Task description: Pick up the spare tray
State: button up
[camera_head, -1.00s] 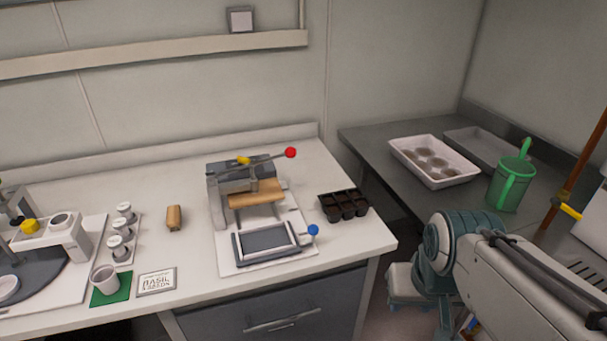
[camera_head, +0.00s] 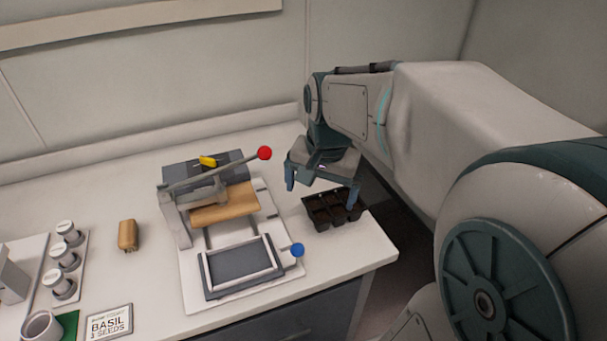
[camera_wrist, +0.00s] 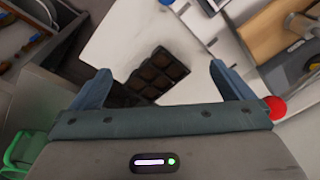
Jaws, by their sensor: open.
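The spare tray looks to be the small dark brown tray with several square cells (camera_head: 333,209). It lies on the white bench top near its right corner, to the right of the press. In the wrist view the tray (camera_wrist: 158,74) shows beyond my fingers, between them and nearer the left one. My gripper (camera_head: 322,190) is open and empty, above and behind the tray in the head view. Its fingers (camera_wrist: 160,76) are wide apart and appear clear of the tray. My gripper and arm hide part of the tray's back side in the head view.
The press (camera_head: 213,195) with a red-knobbed lever (camera_head: 264,153) stands left of the tray. Its framed plate with a blue knob (camera_head: 297,250) lies in front. A basil seeds card (camera_head: 109,322) lies at front left. The bench's right edge is close to the tray.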

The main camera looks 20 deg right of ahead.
jog(key=w+d+f+m+g+b, duration=0.2)
jog(key=w+d+f+m, duration=0.2)
jog(key=w+d+m, duration=0.55)
send_over(334, 203)
jog(key=f, duration=0.8)
jog(key=shift+s+d+f+b, duration=0.1)
jog(key=shift+d+b, duration=0.2)
jog(key=shift+d, duration=0.1)
jog(key=shift+a+f, duration=0.2)
jog(key=shift+f, duration=1.2)
jog(key=shift+a+f, duration=0.15)
jog(key=shift+f, duration=1.2)
jog(key=shift+c, duration=0.3)
jog(key=c, duration=0.8)
jog(key=shift+o, duration=0.2)
jog(key=shift+r, duration=0.1)
